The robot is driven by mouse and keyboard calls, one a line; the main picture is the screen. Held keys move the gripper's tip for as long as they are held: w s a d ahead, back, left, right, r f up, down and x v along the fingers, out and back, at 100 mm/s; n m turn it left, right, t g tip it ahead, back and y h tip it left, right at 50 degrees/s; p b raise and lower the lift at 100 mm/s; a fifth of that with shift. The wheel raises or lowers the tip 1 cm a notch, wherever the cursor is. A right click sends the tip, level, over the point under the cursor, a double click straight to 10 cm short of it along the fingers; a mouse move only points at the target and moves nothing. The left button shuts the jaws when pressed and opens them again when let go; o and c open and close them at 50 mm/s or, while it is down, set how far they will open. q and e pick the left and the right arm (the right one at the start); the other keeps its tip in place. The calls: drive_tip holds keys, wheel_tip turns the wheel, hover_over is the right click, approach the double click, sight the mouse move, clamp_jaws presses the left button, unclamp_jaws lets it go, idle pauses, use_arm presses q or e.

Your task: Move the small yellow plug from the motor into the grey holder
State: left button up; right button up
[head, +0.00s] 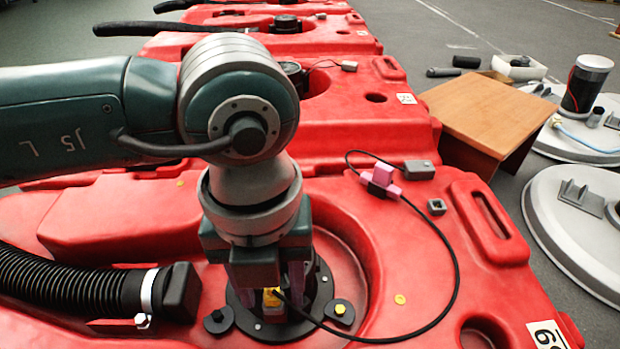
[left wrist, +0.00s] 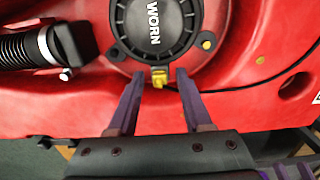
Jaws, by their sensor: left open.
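The small yellow plug (head: 271,298) sits at the edge of the black round motor (head: 287,328) in the red tank. In the left wrist view the plug (left wrist: 160,77) is at the rim of the motor (left wrist: 186,38), whose lid reads "WORN". My left gripper (head: 270,288) points down over the plug. In the left wrist view its open purple fingers (left wrist: 160,74) stand on either side of the plug, with gaps on both sides. A small grey square holder (head: 437,207) with a dark opening sits on the tank to the right.
A black cable (head: 455,270) loops from the plug area to a pink connector (head: 381,180) near a grey box (head: 419,170). A ribbed black hose (head: 65,283) lies left of the motor. A wooden stool (head: 485,108) and round lids stand right of the tanks.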

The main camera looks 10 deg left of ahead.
sight(271, 292)
use_arm(q)
clamp_jaws()
idle(0.3)
idle(1.1)
drive_tip(key=o, duration=0.8)
unclamp_jaws()
wheel_tip(271, 292, up, 10)
drive_tip(key=p, duration=0.6)
drive_tip(key=shift+p, duration=0.35)
